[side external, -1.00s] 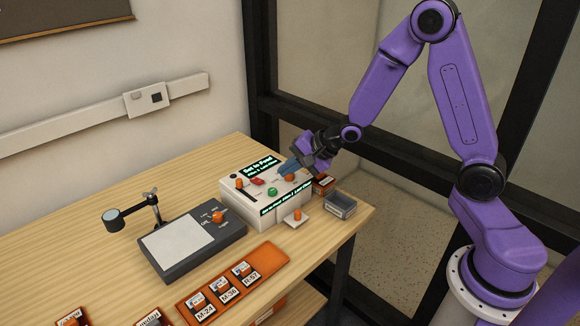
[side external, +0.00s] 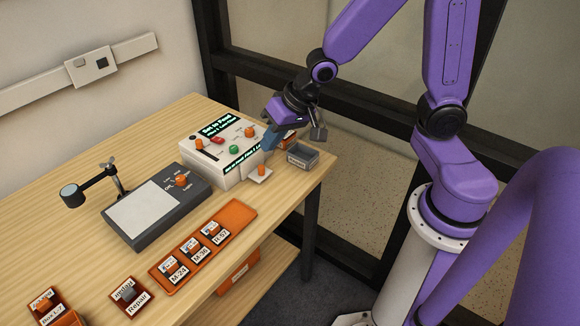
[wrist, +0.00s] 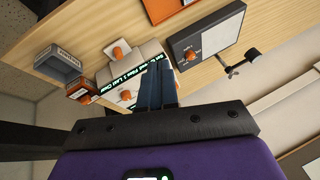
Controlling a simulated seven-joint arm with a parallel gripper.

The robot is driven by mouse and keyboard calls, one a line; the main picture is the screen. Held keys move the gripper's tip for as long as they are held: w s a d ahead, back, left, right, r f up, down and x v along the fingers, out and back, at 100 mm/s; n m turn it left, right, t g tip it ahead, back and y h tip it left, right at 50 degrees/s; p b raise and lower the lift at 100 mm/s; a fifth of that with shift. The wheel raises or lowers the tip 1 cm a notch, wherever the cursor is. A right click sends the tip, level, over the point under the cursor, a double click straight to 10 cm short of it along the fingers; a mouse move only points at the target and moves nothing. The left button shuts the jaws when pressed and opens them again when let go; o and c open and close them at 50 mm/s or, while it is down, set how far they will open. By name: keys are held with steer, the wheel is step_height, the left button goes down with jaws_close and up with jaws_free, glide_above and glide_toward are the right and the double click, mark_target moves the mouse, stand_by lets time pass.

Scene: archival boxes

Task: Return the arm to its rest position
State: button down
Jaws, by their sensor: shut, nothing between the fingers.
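My gripper (side external: 271,138) is shut and empty. In the side external view its blue fingers point down at the right side of the white control box (side external: 218,162), close to it; I cannot tell whether they touch. In the wrist view the shut fingers (wrist: 158,68) reach over the control box and hide part of it. The box carries a red, a green and several orange controls and lit text strips. My purple arm reaches in from the right, bent at the elbow.
A grey open bin (side external: 302,155) stands at the table's right edge. A dark light pad (side external: 150,210) with a magnifier arm (side external: 90,187) lies left of the control box. An orange tray (side external: 205,246) holds several labelled boxes. More labelled boxes stand at the front left.

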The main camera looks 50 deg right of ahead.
steer(key=s+d+r+n+g+h, duration=0.1)
steer(key=s+r+n+g, duration=0.1)
steer(key=s+n, duration=0.5)
steer(key=s+d+r+n+g+h, duration=0.1)
steer(key=s+d+r+n+g, duration=0.1)
steer(key=s+n, duration=0.6)
steer(key=s, duration=0.6)
steer(key=shift+s+g, duration=0.2)
steer(key=shift+g, duration=0.2)
steer(key=c, duration=1.8)
jaws_free()
steer(key=shift+r, duration=0.1)
